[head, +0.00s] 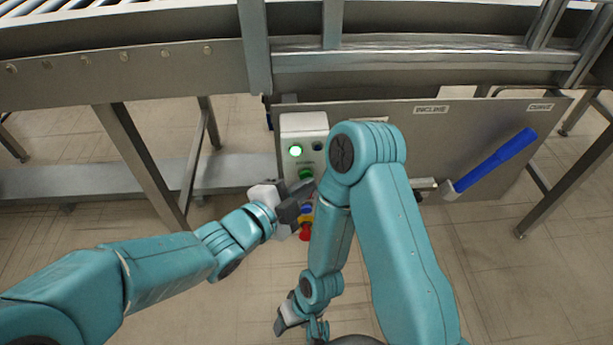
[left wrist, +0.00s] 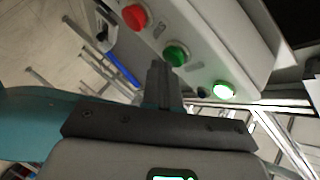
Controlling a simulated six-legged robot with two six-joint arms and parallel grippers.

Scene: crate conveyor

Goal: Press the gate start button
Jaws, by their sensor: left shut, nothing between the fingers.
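A pale control box (head: 303,124) hangs at the conveyor's side. It carries a green button (head: 306,173), a lit green lamp (head: 295,151) and a dark blue lamp (head: 317,146); labels are too small to read. My left gripper (head: 303,192) is shut and empty, its tips just below the green button. In the left wrist view the fingers (left wrist: 160,72) point beside the green button (left wrist: 176,54); I cannot tell whether they touch it. A red button (left wrist: 135,17) shows there too. My right gripper (head: 298,322) hangs low at the bottom, partly hidden, away from the box.
A blue-handled lever (head: 495,160) sits on the grey panel (head: 455,140), under labels reading INCLINE and another. My right arm covers part of the panel. Conveyor legs (head: 145,165) stand left.

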